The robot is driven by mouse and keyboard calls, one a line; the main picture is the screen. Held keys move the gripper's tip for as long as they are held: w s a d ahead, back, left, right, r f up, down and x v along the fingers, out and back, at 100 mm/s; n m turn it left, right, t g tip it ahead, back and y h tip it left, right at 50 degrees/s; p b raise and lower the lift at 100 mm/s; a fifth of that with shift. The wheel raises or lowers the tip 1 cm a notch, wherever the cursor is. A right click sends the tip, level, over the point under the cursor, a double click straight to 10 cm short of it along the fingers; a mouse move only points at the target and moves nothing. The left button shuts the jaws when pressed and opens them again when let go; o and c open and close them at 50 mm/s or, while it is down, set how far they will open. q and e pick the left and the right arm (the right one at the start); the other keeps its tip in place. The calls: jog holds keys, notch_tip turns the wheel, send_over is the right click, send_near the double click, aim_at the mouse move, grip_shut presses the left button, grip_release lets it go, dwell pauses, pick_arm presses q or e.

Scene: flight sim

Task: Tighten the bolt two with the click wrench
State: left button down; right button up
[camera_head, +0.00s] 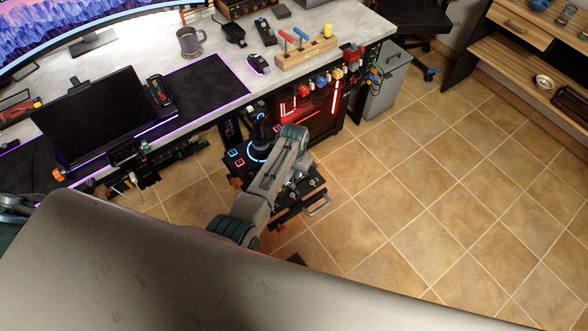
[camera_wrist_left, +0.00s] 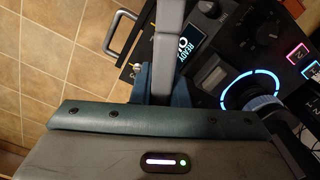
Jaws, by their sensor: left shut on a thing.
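My left gripper (camera_head: 292,183) is low over a black control unit (camera_head: 310,187) beside the desk, below my arm's bend. In the left wrist view the gripper (camera_wrist_left: 163,90) is shut on a straight grey bar, which looks like the click wrench (camera_wrist_left: 169,45). The bar runs up the picture in front of the panel. A lit READY display (camera_wrist_left: 183,53) is right of it. Small bolt-like fittings (camera_head: 313,182) show on the unit near the gripper. I cannot tell which is bolt two, or whether the wrench touches one. My right gripper is not in view.
A metal handle (camera_head: 318,206) sticks out from the unit's front. A joystick (camera_head: 260,130) with a blue ring stands close behind. Tiled floor (camera_head: 420,210) is clear at the right.

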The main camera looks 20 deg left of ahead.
pick_arm(q)
notch_tip(320, 180, down, 5)
jog(key=shift+w+r+b, duration=0.1)
jog(key=shift+r+b, duration=0.1)
jog(key=shift+b, duration=1.05)
jog(key=shift+p, duration=0.7)
dwell(0.8)
jog(key=shift+f+b, duration=0.65)
jog(key=shift+f, duration=0.2)
dwell(0.7)
jog(key=shift+m+p, duration=0.4)
jog(key=shift+m, duration=0.4)
